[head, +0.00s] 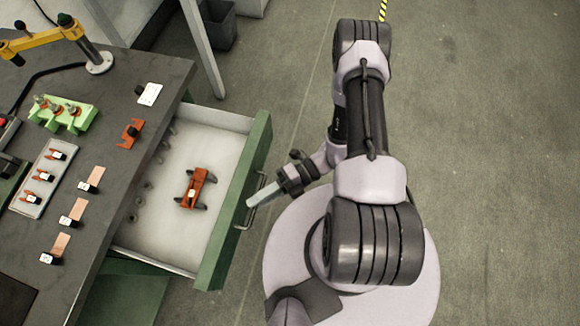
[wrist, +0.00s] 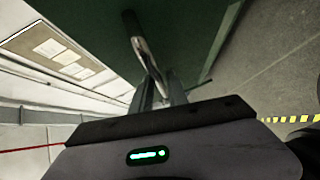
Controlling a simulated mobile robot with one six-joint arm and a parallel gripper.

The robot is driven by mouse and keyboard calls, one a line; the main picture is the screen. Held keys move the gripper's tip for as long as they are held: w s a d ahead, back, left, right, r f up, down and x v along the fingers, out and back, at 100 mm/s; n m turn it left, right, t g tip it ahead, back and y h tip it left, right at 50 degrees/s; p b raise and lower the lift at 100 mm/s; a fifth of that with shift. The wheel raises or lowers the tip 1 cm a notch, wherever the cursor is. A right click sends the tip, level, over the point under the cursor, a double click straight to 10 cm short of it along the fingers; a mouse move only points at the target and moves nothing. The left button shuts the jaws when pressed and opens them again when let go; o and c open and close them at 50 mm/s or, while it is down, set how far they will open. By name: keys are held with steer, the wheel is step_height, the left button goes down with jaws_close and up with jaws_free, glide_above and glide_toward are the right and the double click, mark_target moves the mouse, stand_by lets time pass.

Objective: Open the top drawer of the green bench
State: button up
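The green bench's drawer (head: 150,222) stands well open in the head view, its pale inside showing. Its green front panel (head: 232,222) faces right and fills the upper part of the wrist view (wrist: 190,40). The metal bar handle (head: 243,226) is on the outside of that panel. My gripper (head: 254,201) is at the handle. In the wrist view the handle (wrist: 141,42) runs down into the narrow gap between my fingers (wrist: 160,95), which look closed around it. The exact finger contact is partly hidden.
An orange tool (head: 195,188) and several small round parts lie in the drawer. The dark bench top (head: 110,110) holds a green fixture (head: 62,115), a tray (head: 42,183) and a yellow arm (head: 45,40). A bin (head: 218,22) stands behind. Floor to the right is clear.

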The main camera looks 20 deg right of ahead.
steer(key=w+d+r+p, duration=0.1)
steer(key=d+r+p, duration=0.1)
steer(key=d, duration=1.4)
steer(key=shift+w+d+r, duration=0.2)
steer(key=shift+w+d, duration=0.05)
steer(key=shift+d, duration=0.05)
steer(key=w+r+n+g+h, duration=0.1)
steer(key=w+r+n+h, duration=0.25)
steer(key=r+n, duration=0.45)
steer(key=w+r+n+g+h, duration=0.1)
steer(key=w+r+n+h, duration=0.2)
steer(key=r+n+h, duration=0.5)
steer(key=s+a+r+n+t+h, duration=0.1)
steer(key=s+a+r+n+t, duration=0.1)
steer(key=r+n, duration=0.3)
steer(key=s+a+r+n+t+h, duration=0.1)
steer(key=a+r+n+t, duration=0.3)
steer(key=r, duration=0.5)
steer(key=s+a+r+n+t+h, duration=0.1)
steer(key=s+a+r+n+t, duration=0.2)
steer(key=r+n, duration=0.4)
steer(key=shift+s+a, duration=0.4)
steer(key=shift+s, duration=0.05)
